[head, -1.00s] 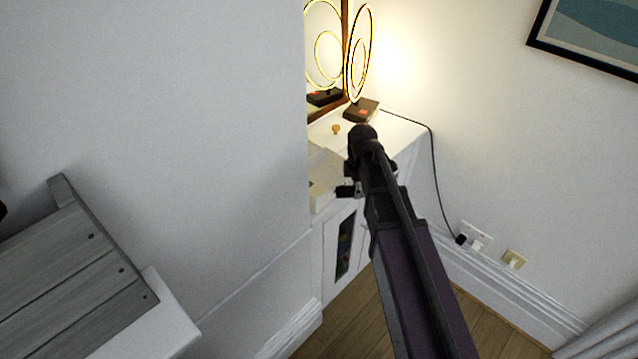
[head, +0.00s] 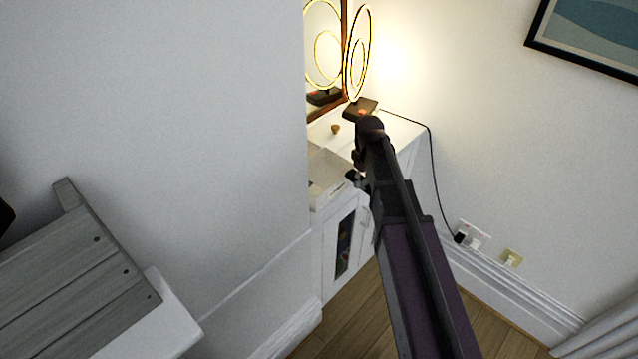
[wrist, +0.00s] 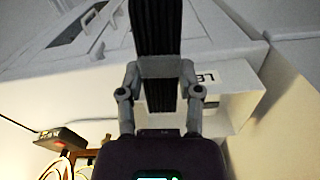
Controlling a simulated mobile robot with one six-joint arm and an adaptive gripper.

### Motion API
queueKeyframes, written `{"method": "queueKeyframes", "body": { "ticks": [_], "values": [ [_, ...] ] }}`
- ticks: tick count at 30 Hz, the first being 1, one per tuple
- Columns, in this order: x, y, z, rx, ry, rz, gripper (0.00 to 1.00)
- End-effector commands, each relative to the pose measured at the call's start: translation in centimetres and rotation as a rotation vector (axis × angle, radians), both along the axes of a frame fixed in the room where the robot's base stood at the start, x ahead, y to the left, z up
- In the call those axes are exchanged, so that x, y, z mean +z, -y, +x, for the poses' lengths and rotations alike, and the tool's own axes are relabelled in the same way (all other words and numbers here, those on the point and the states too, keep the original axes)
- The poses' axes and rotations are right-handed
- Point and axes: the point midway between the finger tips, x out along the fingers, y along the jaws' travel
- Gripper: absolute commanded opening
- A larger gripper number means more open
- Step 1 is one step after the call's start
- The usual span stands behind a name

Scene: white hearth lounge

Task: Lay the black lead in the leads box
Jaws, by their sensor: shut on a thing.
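The black lead (wrist: 157,25) is a ribbed black bundle, upright in the wrist view. My gripper (wrist: 160,72) is shut on it, one finger on each side. In the head view my gripper (head: 354,177) is at the right side of the leads box (head: 322,185), and I cannot make out the lead there. The leads box is white and open-topped; in the wrist view its wall with a partly covered label (wrist: 228,82) shows behind the lead and right finger. I cannot tell whether the lead is above the box or beside it.
The white cabinet (head: 402,132) carries a ring lamp (head: 358,50) on a dark base, a small wooden knob (head: 336,129) and a mirror behind. A black cord (head: 433,170) runs down to a wall socket (head: 473,235). A wall corner stands close left; a grey slatted piece (head: 75,265) is farther left.

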Motion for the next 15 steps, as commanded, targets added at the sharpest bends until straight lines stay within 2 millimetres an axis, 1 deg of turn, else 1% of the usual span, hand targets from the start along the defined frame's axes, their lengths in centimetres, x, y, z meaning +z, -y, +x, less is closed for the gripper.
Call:
{"method": "queueKeyframes", "body": {
  "ticks": [7,15],
  "values": [
    [0.4,0.1,0.8,-0.217,0.000,0.000,0.00],
    [0.6,-0.8,1.6,-0.456,0.000,0.000,0.00]
  ]
}}
